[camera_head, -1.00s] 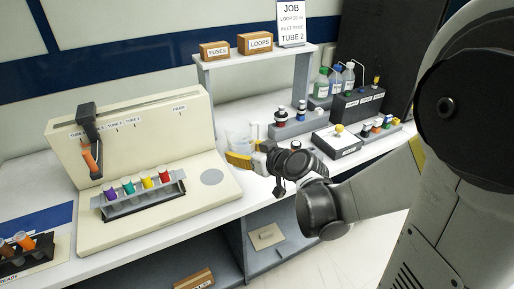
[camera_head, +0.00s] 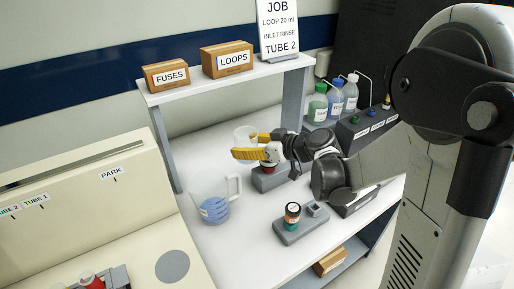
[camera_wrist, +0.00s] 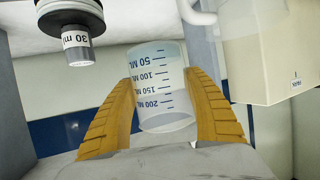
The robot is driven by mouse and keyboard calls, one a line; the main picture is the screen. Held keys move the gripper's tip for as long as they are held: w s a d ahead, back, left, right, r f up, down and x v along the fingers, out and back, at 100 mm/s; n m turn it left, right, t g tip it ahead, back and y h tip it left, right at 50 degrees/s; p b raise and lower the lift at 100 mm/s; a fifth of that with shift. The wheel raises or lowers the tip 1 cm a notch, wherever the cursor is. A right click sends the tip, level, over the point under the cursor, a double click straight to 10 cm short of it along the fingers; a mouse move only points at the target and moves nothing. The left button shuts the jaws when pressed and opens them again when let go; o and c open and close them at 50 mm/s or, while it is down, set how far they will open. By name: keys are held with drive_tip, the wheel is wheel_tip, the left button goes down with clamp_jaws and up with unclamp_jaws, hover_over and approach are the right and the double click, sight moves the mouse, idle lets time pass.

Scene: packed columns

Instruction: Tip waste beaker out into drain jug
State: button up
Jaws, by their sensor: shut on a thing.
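The waste beaker (camera_head: 245,134) is clear, and my gripper (camera_head: 252,147) is shut on it, with one yellow finger on each side. In the wrist view the beaker (camera_wrist: 160,88) shows between the fingers (camera_wrist: 165,105), with dark marks from 50 to 200 ML. It looks roughly upright in the head view; I cannot clearly tell how much liquid it holds. The drain jug (camera_head: 215,208), clear with a handle and something blue low on its side, stands on the white bench, nearer the camera and to the left of the beaker, apart from it.
Another grey block (camera_head: 267,180) is below my gripper. A shelf (camera_head: 225,78) with boxes stands behind. The cream machine (camera_head: 90,205) borders the left. Bench in front of the jug is clear.

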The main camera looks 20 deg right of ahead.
drive_tip(key=shift+w+a+f+n+y, duration=0.25)
drive_tip(key=shift+f+n+y, duration=0.05)
drive_tip(key=shift+f, duration=0.1)
drive_tip(key=shift+a+g, duration=0.15)
drive_tip(key=shift+g, duration=0.15)
drive_tip(key=shift+s+a+r+n+h+p, duration=0.2)
drive_tip(key=shift+s+a+r+n+p, duration=0.2)
drive_tip(key=shift+a, duration=0.2)
drive_tip(key=shift+s+a+r+n+h+p, duration=0.2)
drive_tip(key=shift+s+a+n+p, duration=0.1)
drive_tip(key=shift+a+p, duration=0.25)
drive_tip(key=shift+f, duration=0.15)
drive_tip(key=shift+a+b, duration=0.1)
drive_tip(key=shift+b, duration=0.2)
drive_tip(key=shift+s+a, duration=0.1)
drive_tip(key=shift+a, duration=0.05)
drive_tip(key=shift+n, duration=0.3)
